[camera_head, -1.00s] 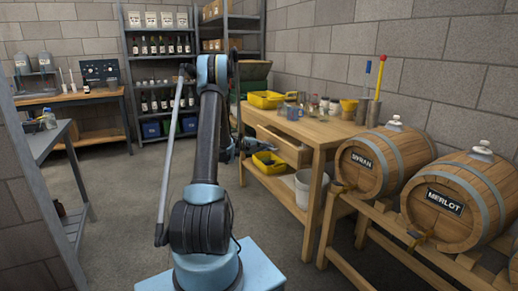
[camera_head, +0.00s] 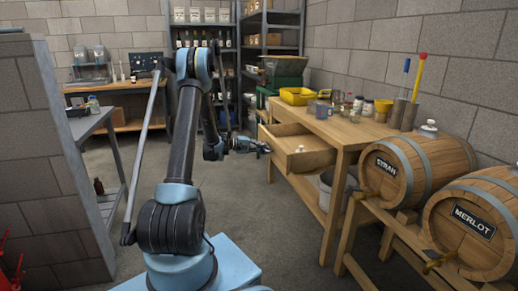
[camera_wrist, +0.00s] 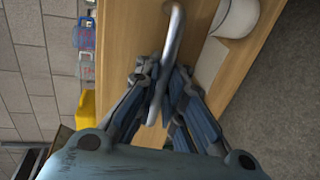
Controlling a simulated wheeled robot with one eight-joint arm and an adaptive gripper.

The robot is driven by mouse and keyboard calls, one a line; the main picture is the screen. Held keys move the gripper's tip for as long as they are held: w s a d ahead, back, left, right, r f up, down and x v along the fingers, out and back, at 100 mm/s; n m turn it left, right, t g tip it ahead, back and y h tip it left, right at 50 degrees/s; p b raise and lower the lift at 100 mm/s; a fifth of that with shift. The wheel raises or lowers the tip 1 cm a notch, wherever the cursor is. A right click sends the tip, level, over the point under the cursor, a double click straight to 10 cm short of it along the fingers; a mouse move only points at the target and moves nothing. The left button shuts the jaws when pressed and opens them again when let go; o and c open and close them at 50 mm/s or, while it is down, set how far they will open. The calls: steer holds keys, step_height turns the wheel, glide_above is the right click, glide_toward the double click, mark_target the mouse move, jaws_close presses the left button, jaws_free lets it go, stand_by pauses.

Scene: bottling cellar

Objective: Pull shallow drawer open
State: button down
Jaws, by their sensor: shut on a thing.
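The wooden drawer (camera_head: 310,158) sticks out from the front of the wooden workbench, and its inside shows from above. A small white item (camera_head: 299,149) lies in it. My gripper (camera_head: 264,148) is at the drawer's front in the head view. In the wrist view my gripper (camera_wrist: 160,82) is shut on the curved metal handle (camera_wrist: 175,30), with a finger on each side of it. The plain wooden front (camera_wrist: 125,45) lies behind the handle. The lower end of the handle is partly hidden by the fingers.
The workbench (camera_head: 345,133) bears a yellow tray (camera_head: 298,96), a blue mug (camera_head: 322,111) and several jars. Barrels (camera_head: 421,163) lie on a wooden rack at right. A grey wall (camera_head: 40,150) and metal table stand at left. The floor between is clear.

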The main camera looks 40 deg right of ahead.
steer(key=shift+a, duration=0.25)
steer(key=c, duration=2)
jaws_free()
steer(key=shift+s, duration=0.1)
steer(key=shift+w+a, duration=0.15)
steer(key=shift+w, duration=0.05)
steer(key=v, duration=1.1)
steer(key=shift+a, duration=0.35)
